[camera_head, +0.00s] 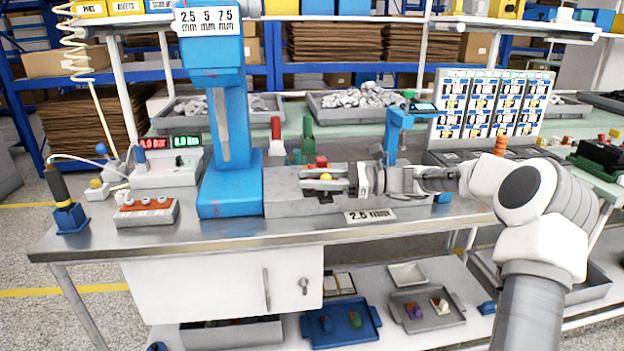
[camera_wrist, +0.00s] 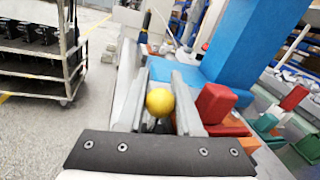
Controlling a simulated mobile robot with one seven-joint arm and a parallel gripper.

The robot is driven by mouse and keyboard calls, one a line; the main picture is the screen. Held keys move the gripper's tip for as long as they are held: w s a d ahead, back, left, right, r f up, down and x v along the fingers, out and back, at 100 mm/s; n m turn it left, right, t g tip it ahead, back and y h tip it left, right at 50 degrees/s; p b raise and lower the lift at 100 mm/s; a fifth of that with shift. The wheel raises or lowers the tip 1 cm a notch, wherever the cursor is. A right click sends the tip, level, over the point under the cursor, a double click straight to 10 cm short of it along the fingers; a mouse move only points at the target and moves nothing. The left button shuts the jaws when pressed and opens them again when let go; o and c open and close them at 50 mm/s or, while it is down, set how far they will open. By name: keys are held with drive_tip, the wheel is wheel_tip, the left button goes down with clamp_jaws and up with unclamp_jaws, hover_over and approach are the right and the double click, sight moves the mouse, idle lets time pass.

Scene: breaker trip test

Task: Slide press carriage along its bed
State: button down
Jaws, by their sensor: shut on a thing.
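The blue press (camera_head: 232,150) stands on the steel bench, with a long grey bed (camera_head: 285,192) running right from its foot. My gripper (camera_head: 318,182) reaches in from the right, low over the bed. Its two fingers lie on either side of a round yellow knob (camera_head: 326,177) and are shut on it. The yellow knob (camera_wrist: 160,102) also shows between the fingers in the wrist view. A red block (camera_head: 321,161) sits just behind the knob; it is right of the fingers in the wrist view (camera_wrist: 215,103). What the knob is fixed to is mostly hidden by my gripper.
A label plate (camera_head: 370,215) reading about 2.5 lies in front of the bed. Red (camera_head: 276,139) and green (camera_head: 308,138) upright pieces stand behind the bed. A small blue stand (camera_head: 396,135) is behind my wrist.

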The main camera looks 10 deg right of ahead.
drive_tip(key=shift+a, duration=0.1)
drive_tip(key=a+p, duration=0.6)
drive_tip(key=a, duration=1.6)
drive_tip(key=shift+s+a, duration=0.1)
drive_tip(key=shift+a, duration=0.05)
drive_tip(key=c, duration=0.9)
unclamp_jaws()
drive_tip(key=shift+a, duration=0.15)
drive_tip(key=shift+o, duration=0.2)
drive_tip(key=s+d+p, duration=0.3)
drive_tip(key=d, duration=1.4)
drive_tip(key=shift+s+d, duration=0.15)
